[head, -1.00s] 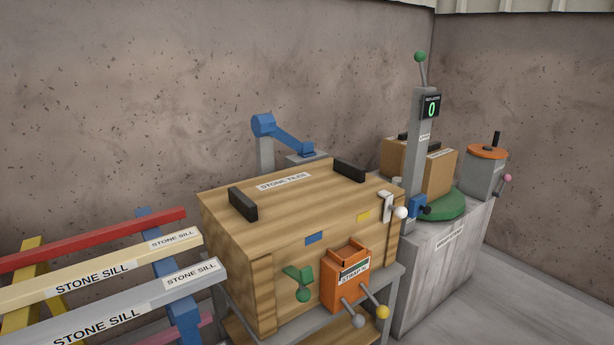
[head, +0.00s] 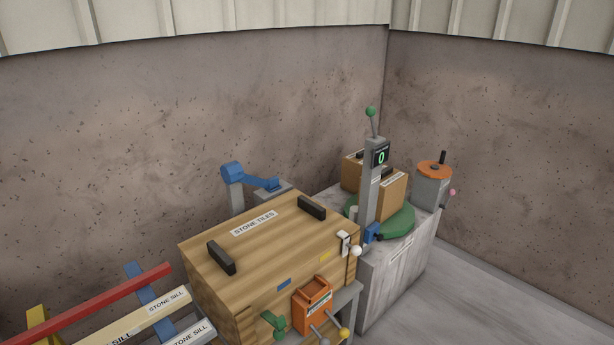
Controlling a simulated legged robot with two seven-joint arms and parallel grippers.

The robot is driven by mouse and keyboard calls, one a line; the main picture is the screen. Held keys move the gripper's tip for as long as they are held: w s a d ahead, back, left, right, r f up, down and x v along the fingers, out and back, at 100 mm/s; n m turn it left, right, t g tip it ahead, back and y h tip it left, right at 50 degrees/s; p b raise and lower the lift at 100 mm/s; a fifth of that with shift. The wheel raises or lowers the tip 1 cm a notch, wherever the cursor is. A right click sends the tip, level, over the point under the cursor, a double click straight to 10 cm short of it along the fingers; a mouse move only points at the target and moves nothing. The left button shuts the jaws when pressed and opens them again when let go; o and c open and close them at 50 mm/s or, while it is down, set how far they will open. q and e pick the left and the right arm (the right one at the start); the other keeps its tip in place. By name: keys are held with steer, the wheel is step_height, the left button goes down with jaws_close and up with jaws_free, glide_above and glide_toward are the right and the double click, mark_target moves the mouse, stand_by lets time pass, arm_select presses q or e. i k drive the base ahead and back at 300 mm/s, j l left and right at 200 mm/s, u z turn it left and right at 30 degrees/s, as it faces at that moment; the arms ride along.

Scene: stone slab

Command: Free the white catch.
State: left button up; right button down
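A white catch (head: 344,243) with a white ball knob (head: 356,251) is mounted at the upper right corner of the front face of a wooden crate (head: 215,290). The crate is labelled STONE TILES and has two black handles on its top. A green catch (head: 273,323) sits low on the same front face. An orange box (head: 312,303) with levers, one ending in a yellow knob (head: 344,332), is at the crate's front. Neither of my grippers shows in the head view.
A grey post (head: 372,185) with a green-knobbed lever and a display reading 0 stands right of the crate. Behind it are a cardboard box (head: 392,197) on a green turntable (head: 399,222) and a grey drum (head: 432,188). Stone sills (head: 140,318) lie at left. Floor at right is clear.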

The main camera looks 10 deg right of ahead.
mark_target(356, 251)
steer(key=i+l, duration=0.1)
steer(key=i, duration=0.3)
steer(key=i+l+u, duration=0.15)
steer(key=i, duration=0.2)
steer(key=i+l, duration=0.15)
steer(key=i, duration=0.25)
